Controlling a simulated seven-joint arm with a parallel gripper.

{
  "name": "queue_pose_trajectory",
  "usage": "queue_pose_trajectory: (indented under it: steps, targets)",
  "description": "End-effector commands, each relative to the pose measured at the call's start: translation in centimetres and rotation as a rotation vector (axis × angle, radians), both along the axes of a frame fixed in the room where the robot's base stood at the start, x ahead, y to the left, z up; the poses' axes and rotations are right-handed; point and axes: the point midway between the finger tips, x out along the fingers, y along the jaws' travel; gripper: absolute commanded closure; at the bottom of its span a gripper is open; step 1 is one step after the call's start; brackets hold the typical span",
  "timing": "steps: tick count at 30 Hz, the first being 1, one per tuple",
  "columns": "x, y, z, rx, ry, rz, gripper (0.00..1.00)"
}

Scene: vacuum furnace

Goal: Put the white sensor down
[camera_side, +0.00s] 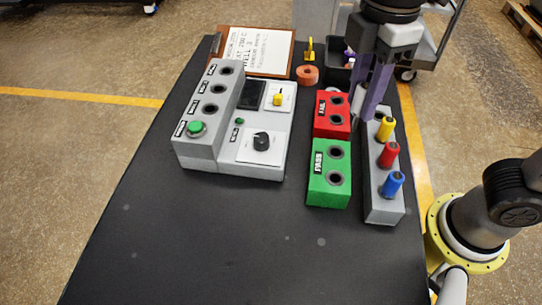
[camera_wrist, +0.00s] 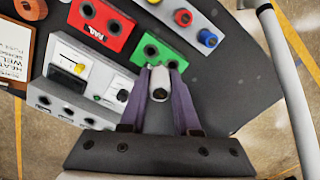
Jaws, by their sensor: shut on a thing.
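The white sensor (camera_wrist: 158,86) is gripped between the two purple fingers of my gripper (camera_wrist: 159,74) in the wrist view. In the side view my gripper (camera_side: 367,108) points down at the far end of the grey rack (camera_side: 383,208), with a bit of the white sensor (camera_side: 357,103) showing by the fingers. The rack holds a yellow sensor (camera_side: 386,129), a red sensor (camera_side: 389,154) and a blue sensor (camera_side: 392,185), all upright. Its far end shows a dark hole beside my fingers. The sensor's lower end is hidden in the side view.
A red FAIL block (camera_side: 332,116) and a green PASS block (camera_side: 329,175) have empty holes. The grey test unit (camera_side: 245,160) stands left, with a clipboard (camera_side: 255,50) behind. An orange ring (camera_side: 308,75) and a black bin (camera_side: 338,77) are at the back. The table front is clear.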

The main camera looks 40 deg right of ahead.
Motion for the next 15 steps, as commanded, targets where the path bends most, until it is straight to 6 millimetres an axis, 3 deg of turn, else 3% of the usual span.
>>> queue_pose_trajectory:
  steps: [3, 8, 11, 15]
  targets:
    - [-2.2, 1.4, 0.6, 0.001, -0.002, 0.084, 1.00]
    - [-3.4, 2.3, 1.1, 0.001, -0.001, 0.137, 1.00]
    - [-3.0, 3.0, 0.7, -0.002, 0.002, 0.145, 1.00]
    - [-1.2, 4.9, -0.5, -0.003, 0.004, 0.145, 1.00]
